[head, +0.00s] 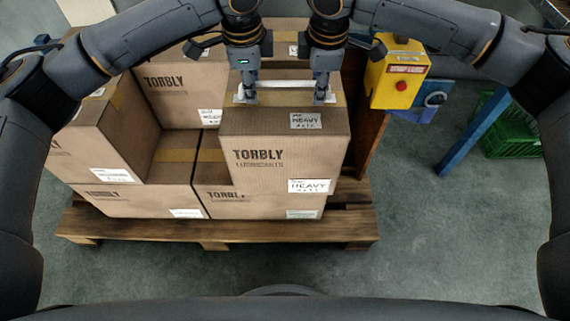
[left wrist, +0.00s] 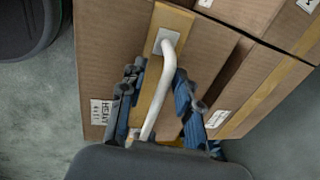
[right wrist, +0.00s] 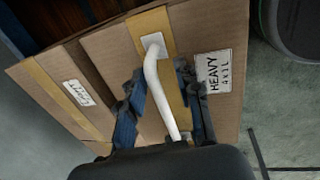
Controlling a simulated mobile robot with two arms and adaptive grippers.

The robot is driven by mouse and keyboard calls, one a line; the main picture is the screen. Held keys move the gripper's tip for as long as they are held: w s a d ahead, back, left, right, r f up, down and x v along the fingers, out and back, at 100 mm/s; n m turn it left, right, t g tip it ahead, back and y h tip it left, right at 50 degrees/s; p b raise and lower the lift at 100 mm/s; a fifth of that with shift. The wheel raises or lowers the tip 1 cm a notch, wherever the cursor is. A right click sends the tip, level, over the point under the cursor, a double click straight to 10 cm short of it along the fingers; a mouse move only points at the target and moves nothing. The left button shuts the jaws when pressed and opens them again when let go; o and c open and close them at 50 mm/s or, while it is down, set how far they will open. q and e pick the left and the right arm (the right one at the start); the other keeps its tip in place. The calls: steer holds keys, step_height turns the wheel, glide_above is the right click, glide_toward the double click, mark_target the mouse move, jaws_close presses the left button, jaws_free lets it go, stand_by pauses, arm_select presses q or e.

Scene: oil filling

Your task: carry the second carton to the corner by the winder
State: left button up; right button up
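A brown TORBLY carton (head: 262,150) with HEAVY labels sits on top of the stack at the front right of the pallet. A white bar handle (head: 285,84) stands on its taped top. It also shows in the left wrist view (left wrist: 168,60) and right wrist view (right wrist: 152,68). My left gripper (head: 245,95) is at the handle's left end, fingers apart on either side of the bar. My right gripper (head: 321,95) is at the right end, also with fingers apart around the bar. I cannot make out a winder for certain.
Other cartons (head: 97,135) stand left of and behind this one on the wooden pallet (head: 215,233). A yellow control box (head: 393,85) with a red button stands close on the right, with a blue post (head: 473,132) and green crate (head: 512,135) beyond.

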steer(key=shift+r, duration=0.25)
arm_select(q)
step_height(320, 180, up, 11)
steer(key=s, duration=0.2)
steer(key=shift+s+r, duration=0.15)
arm_select(e)
step_height(320, 180, up, 11)
steer(key=s, duration=0.2)
steer(key=shift+s+r, duration=0.2)
arm_select(q)
steer(key=shift+s, duration=0.1)
arm_select(e)
steer(key=shift+s+f, duration=0.1)
